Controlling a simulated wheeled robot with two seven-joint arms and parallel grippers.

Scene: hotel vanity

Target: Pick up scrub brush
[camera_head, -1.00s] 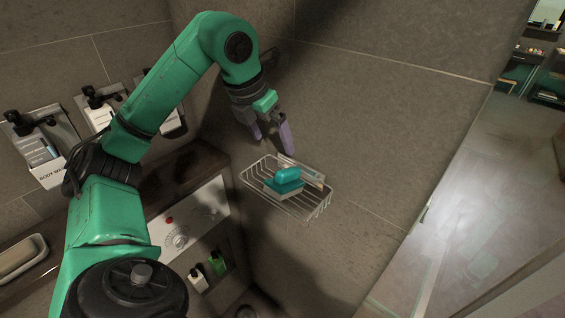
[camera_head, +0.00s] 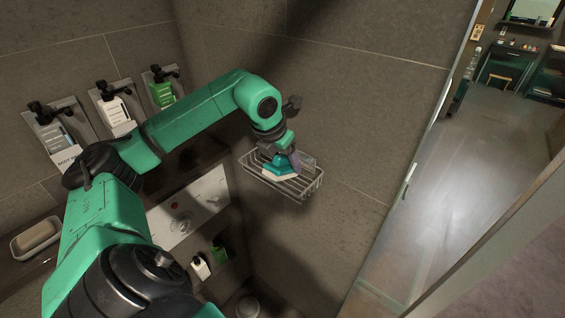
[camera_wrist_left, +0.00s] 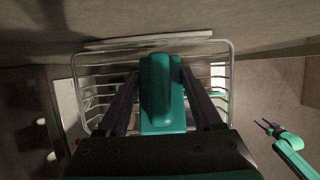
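The teal scrub brush (camera_head: 278,172) lies in a wire basket (camera_head: 308,192) on the tiled wall. It also shows in the left wrist view (camera_wrist_left: 162,95), centred below the camera. My left gripper (camera_head: 286,160) is down at the basket, over the brush. In the left wrist view its two dark fingers stand on either side of the brush, with gaps showing, so it looks open. The head view hides part of the brush behind the gripper. My right gripper (camera_wrist_left: 267,127) shows small at the right of the left wrist view; its opening is too small to judge.
Wall dispensers (camera_head: 114,113) hang at left, above a dark ledge. A soap dish (camera_head: 36,238) lies at far left. Bottles (camera_head: 201,266) stand in a niche below. Open floor lies right.

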